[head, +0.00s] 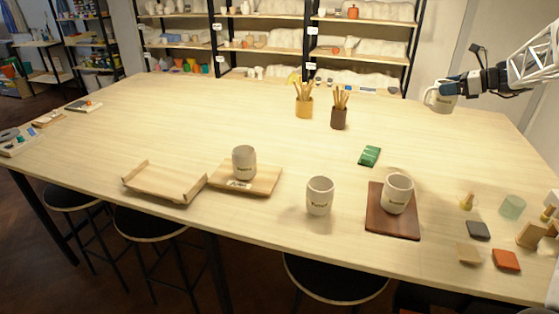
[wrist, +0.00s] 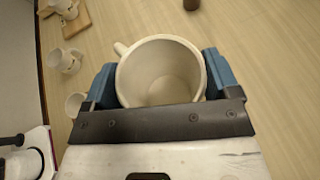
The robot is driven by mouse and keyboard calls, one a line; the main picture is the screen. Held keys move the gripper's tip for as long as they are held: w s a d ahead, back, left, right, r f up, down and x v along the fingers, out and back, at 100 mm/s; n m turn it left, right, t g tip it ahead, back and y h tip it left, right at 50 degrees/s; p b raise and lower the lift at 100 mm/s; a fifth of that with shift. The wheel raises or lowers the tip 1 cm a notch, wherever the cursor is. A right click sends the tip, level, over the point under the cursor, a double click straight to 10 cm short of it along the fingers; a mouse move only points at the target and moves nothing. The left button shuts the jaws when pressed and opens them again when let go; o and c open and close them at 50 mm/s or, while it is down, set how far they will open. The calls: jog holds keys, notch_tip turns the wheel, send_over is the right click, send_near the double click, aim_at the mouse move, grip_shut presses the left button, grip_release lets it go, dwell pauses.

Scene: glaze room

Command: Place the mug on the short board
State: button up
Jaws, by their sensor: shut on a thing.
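My gripper (head: 450,88) is shut on a pale speckled mug (head: 441,100), over the back right of the table. In the wrist view the mug (wrist: 160,72) sits upright between the blue fingers, mouth towards the camera, handle at upper left. Three boards lie along the table's front: a pale tray-like one with raised ends (head: 158,186), empty; a flat pale one (head: 262,184) bearing a grey mug (head: 244,162); and a dark brown one (head: 394,226) bearing a mug (head: 397,194). I cannot tell for sure which is the short board. Another mug (head: 320,195) stands on bare table.
Tool pots (head: 303,107) and (head: 339,117) stand at the back middle. A green packet (head: 369,156) lies mid-table. The table's left middle is clear.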

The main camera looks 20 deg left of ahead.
jog(key=s+a+n+g, duration=0.2)
jog(key=s+a, duration=0.3)
jog(key=a, duration=0.9)
jog(key=s+a+n+g, duration=0.2)
jog(key=s+a+g, duration=0.15)
jog(key=a, duration=1.05)
jog(key=s+a+n+g, duration=0.2)
jog(key=s+a, duration=0.4)
jog(key=a, duration=0.7)
jog(key=s+a+n+g+h, duration=0.3)
jog(key=s+a+n+g, duration=0.4)
jog(key=s+a, duration=2.5)
notch_tip(320, 180, down, 15)
jog(key=s+d, duration=0.1)
jog(key=d, duration=0.1)
jog(key=shift+s, duration=0.15)
jog(key=shift+t, duration=0.25)
jog(key=w+a+f, duration=0.1)
jog(key=w+a, duration=0.8)
jog(key=a, duration=0.3)
jog(key=shift+w+a+f, duration=0.25)
jog(key=shift+a, duration=0.15)
jog(key=shift+f, duration=0.1)
